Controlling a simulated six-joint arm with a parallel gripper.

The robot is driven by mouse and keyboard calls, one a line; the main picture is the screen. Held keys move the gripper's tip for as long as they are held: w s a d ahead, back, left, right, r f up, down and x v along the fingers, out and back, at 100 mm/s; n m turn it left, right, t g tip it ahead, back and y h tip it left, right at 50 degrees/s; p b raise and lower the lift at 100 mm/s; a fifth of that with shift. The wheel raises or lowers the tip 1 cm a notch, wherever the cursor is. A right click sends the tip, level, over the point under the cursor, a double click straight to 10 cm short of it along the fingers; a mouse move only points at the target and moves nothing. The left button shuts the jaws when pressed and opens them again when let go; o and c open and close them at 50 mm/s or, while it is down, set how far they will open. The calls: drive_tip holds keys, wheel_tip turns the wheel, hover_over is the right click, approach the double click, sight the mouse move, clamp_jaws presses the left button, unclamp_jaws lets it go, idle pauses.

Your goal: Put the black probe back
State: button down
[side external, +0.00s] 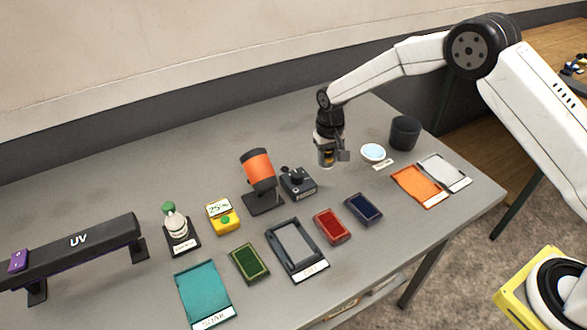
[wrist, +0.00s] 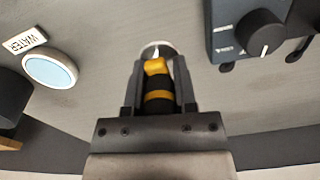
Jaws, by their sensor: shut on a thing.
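My gripper (side external: 329,155) hangs over the back right of the grey table, pointing down. It is shut on the black probe (wrist: 158,84), which has a black body with yellow bands and a pale metal tip. The tip points away from the wrist camera, toward the table. A pale round shape (wrist: 157,48) shows around the tip; I cannot tell whether it is part of the probe or a thing on the table. In the side view the fingers hide most of the probe, with only a little yellow showing.
A dark box with a knob (side external: 298,183) stands left of my gripper, and an orange device on a stand (side external: 257,170) beyond it. A pale blue WATER disc (side external: 373,152) and a dark cup (side external: 404,133) are to the right. Red (side external: 331,227) and blue pads (side external: 363,209) lie in front.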

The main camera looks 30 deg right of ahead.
sight(323, 175)
drive_tip(key=shift+w+f, duration=0.2)
drive_tip(key=shift+w+f, duration=0.25)
drive_tip(key=shift+f, duration=1.6)
drive_tip(key=shift+c, duration=2)
unclamp_jaws()
drive_tip(key=shift+f, duration=0.15)
